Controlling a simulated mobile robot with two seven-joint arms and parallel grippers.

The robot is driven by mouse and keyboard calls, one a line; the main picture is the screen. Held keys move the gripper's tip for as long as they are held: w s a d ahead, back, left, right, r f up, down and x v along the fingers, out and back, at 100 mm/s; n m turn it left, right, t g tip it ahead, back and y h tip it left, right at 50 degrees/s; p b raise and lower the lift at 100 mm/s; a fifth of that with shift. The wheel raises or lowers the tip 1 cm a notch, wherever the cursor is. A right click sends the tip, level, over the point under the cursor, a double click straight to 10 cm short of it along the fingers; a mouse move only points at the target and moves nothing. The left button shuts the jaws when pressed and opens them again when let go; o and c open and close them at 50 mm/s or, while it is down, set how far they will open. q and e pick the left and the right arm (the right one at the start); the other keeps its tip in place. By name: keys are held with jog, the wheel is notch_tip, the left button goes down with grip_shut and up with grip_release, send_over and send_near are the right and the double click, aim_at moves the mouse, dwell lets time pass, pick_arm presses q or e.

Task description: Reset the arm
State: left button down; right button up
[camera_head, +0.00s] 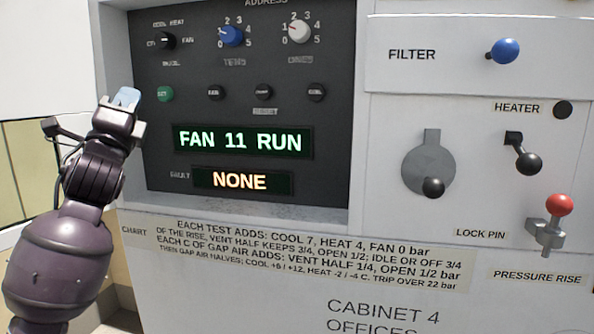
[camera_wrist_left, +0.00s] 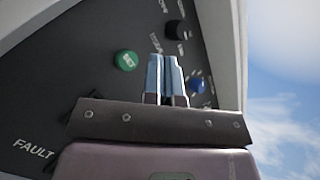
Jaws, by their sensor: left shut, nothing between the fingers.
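My left gripper (camera_head: 127,97) is shut and empty. It stands in front of the left edge of the dark control panel (camera_head: 330,130), just left of the green SET button (camera_head: 165,93). In the left wrist view the two light-blue fingertips (camera_wrist_left: 167,60) are together, with the green button (camera_wrist_left: 126,60) to their left and the blue knob (camera_wrist_left: 196,85) to their right. They appear apart from the button, though the exact gap is hard to judge. The upper display (camera_head: 240,140) reads FAN 11 RUN. The lower display (camera_head: 242,180) reads NONE. My right gripper is not in view.
The panel also holds a mode knob (camera_head: 162,41), a white knob (camera_head: 299,31) and several small dark buttons. At right are a blue FILTER knob (camera_head: 505,50), a round grey plate (camera_head: 428,167) with a black knob, a black-knobbed lever (camera_head: 528,162) and a red-topped lock pin (camera_head: 559,205).

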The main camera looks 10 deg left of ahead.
pick_arm(q)
jog(key=s+d+f+n+g, duration=0.1)
jog(key=s+f+n+g, duration=0.25)
jog(key=f, duration=0.95)
jog(key=s+d+f+n+g+y, duration=0.15)
jog(key=f+n+g, duration=0.35)
jog(key=f, duration=0.7)
jog(key=s+f+n+g+h, duration=0.1)
jog(key=s+f+n+g, duration=0.25)
jog(key=f, duration=0.95)
jog(key=s+d+f+n+g+h, duration=0.1)
jog(key=s+d+f+n+g, duration=0.25)
jog(key=s+f, duration=0.4)
jog(key=s+d+f+n+g+h, duration=0.1)
jog(key=s+d+f+n+g, duration=0.25)
jog(key=s, duration=0.65)
jog(key=s+d+f+n+g+h, duration=0.1)
jog(key=s+d+f+n+g, duration=0.2)
jog(key=s+f, duration=0.55)
jog(key=w+a+f+m+t, duration=0.1)
jog(key=w+f+t, duration=0.6)
jog(key=f, duration=0.2)
jog(key=shift+a+f, duration=0.15)
jog(key=shift+a, duration=0.1)
jog(key=shift+w+h, duration=0.15)
jog(key=shift+h, duration=0.1)
